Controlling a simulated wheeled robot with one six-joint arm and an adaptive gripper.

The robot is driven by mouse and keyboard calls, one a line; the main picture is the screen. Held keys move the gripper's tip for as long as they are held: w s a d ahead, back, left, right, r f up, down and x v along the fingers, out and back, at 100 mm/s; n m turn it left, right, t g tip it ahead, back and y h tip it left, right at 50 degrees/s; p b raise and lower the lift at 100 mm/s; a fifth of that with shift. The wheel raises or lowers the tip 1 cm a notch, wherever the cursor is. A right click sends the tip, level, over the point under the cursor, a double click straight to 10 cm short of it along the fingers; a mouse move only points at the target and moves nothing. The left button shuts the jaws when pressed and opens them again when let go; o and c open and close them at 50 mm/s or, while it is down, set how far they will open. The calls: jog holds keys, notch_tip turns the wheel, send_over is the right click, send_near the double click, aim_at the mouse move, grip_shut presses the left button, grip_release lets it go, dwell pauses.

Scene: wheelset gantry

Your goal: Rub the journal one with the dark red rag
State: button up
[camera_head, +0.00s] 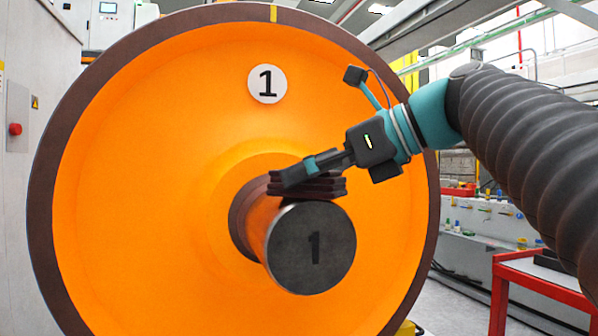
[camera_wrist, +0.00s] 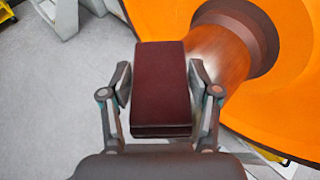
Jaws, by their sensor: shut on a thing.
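Journal one (camera_head: 311,248) sticks out of the centre of a large orange wheel (camera_head: 140,180), its dark end face marked 1. A white disc (camera_head: 267,84) marked 1 is on the wheel. My gripper (camera_head: 300,175) is shut on the dark red rag (camera_head: 318,187), a folded block, at the top of the journal. I cannot tell for certain whether the rag touches the journal's surface. In the wrist view the rag (camera_wrist: 160,85) sits between both fingers, and the reddish side of the journal (camera_wrist: 218,55) shows right beside it. The journal's part under the rag is hidden.
A red-framed table (camera_head: 540,280) stands at the lower right. A grey cabinet with a red button (camera_head: 15,129) is at the left edge. A bench with small items (camera_head: 490,225) is behind on the right. Bare grey floor (camera_wrist: 60,110) shows left in the wrist view.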

jog(key=shift+s+p, duration=0.1)
jog(key=shift+p, duration=0.35)
jog(key=shift+w+a+r+p, duration=0.1)
jog(key=shift+w+a+p, duration=0.15)
jog(key=shift+w+p, duration=0.45)
jog(key=shift+w+a+r+p, duration=0.1)
jog(key=shift+w+a+p, duration=0.1)
jog(key=shift+w+p, duration=0.5)
jog(key=shift+w+a+f+p, duration=0.1)
jog(key=shift+w+a+p, duration=0.15)
jog(key=shift+w+p, duration=0.55)
jog(key=shift+w+a+f+p, duration=0.1)
jog(key=shift+w+a+p, duration=0.2)
jog(key=shift+w, duration=0.8)
jog(key=shift+w+f, duration=0.1)
jog(key=shift+w, duration=0.2)
jog(key=shift+r, duration=3.05)
jog(key=shift+r, duration=0.1)
